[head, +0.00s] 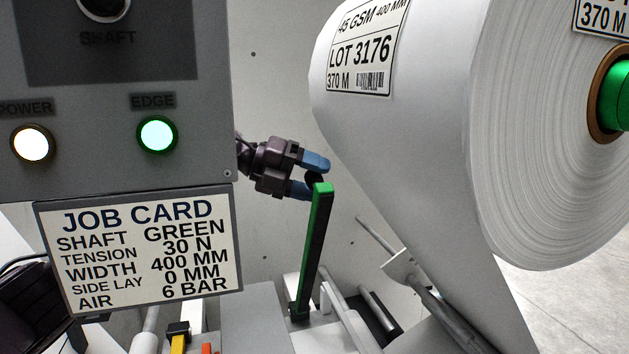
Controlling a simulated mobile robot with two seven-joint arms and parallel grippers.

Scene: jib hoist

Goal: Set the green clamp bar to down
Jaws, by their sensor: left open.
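The green clamp bar (314,245) stands nearly upright, tilted slightly to the right at its top, with its foot by the machine bed. Its front edge is green and its side is dark. My left gripper (312,178) comes from behind the grey panel at the left. It has blue fingertips and is open, with its fingers at the top end of the bar. The lower finger is partly behind the bar's top, and I cannot tell whether it touches. My right gripper is not clearly in view.
A grey control panel (110,150) with a job card (140,250) fills the left. A large white paper roll (420,110) on a green shaft (615,95) hangs at the right, close to my left gripper. Rollers (450,315) and a yellow handle (178,342) lie below.

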